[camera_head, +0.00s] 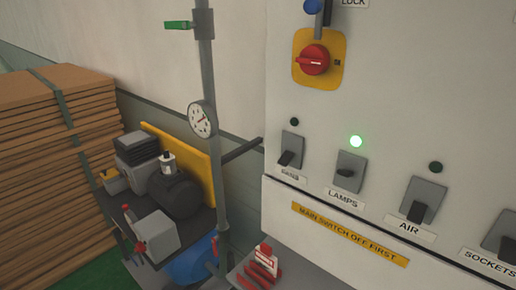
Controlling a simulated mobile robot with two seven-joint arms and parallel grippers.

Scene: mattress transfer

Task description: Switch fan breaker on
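The grey electrical panel (285,90) fills the right half of the head view. The fan breaker (292,149) is the leftmost in a row of breakers, with a small blurred label (290,173) under it that seems to read FANS. Its black lever points down, and the round indicator (294,122) above it is dark. Neither of my grippers is in view.
The lamps breaker (351,166) has a lit green indicator (356,141). The air breaker (422,200) has a dark one. A red rotary switch (312,60) sits above. A pipe with a gauge (202,119) stands left of the panel. Stacked boards (50,150) are far left.

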